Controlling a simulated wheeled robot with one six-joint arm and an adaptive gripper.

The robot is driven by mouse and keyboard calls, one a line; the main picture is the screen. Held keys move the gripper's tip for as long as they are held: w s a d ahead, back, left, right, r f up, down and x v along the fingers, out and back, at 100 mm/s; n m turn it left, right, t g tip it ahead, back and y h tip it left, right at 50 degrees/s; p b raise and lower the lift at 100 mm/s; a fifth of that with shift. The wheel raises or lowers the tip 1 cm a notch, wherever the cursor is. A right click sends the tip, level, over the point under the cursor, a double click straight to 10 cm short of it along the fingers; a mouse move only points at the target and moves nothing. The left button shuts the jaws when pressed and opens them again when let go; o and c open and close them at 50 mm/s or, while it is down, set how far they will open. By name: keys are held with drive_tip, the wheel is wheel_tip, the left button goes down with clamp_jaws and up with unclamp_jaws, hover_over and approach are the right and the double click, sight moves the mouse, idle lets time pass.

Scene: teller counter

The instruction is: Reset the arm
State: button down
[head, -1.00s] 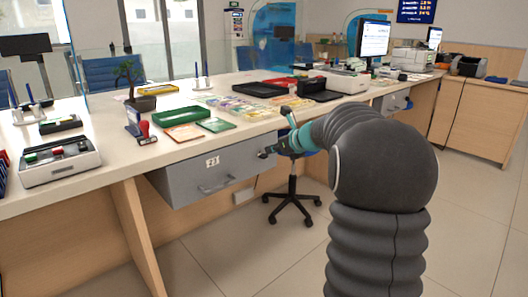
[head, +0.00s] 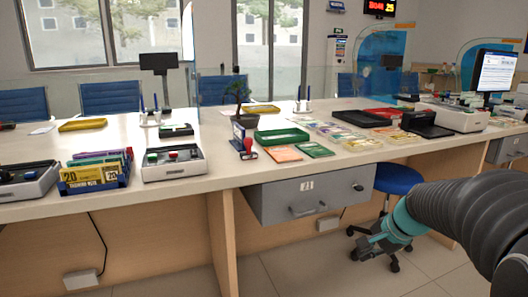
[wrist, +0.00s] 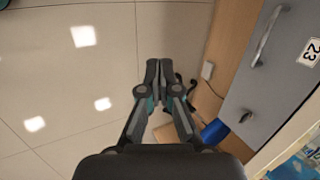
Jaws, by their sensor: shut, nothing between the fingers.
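My gripper (head: 366,246) is at the lower right of the head view, below the counter top and in front of the blue stool. Its fingers are together with nothing between them, which the wrist view also shows (wrist: 158,66). My dark, ribbed arm comes in from the right edge. In the wrist view the gripper is over the tiled floor, apart from the grey drawer (wrist: 272,75). That drawer, with a handle and a number label, also shows under the counter (head: 285,200) to the left of my gripper.
The long counter (head: 225,178) holds a green tray (head: 282,136), a stamp (head: 247,150), banknotes (head: 350,137) and a box of notes (head: 93,180). A blue stool (head: 397,179) stands under it. Floor (head: 300,272) is clear in front of the drawer.

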drive_tip(key=s+a+n+h, duration=0.1)
drive_tip(key=s+a+n, duration=0.2)
drive_tip(key=s, duration=0.4)
drive_tip(key=s+a+r+n+h, duration=0.1)
drive_tip(key=s+a+n, duration=0.2)
drive_tip(key=s+n, duration=0.2)
drive_tip(key=s+a+r+n+h, duration=0.1)
drive_tip(key=s+a+n, duration=0.2)
drive_tip(key=s, duration=0.7)
drive_tip(key=shift+s+a+r+n+t, duration=0.2)
drive_tip(key=shift+r+n+t, duration=0.1)
drive_tip(key=shift+n, duration=0.5)
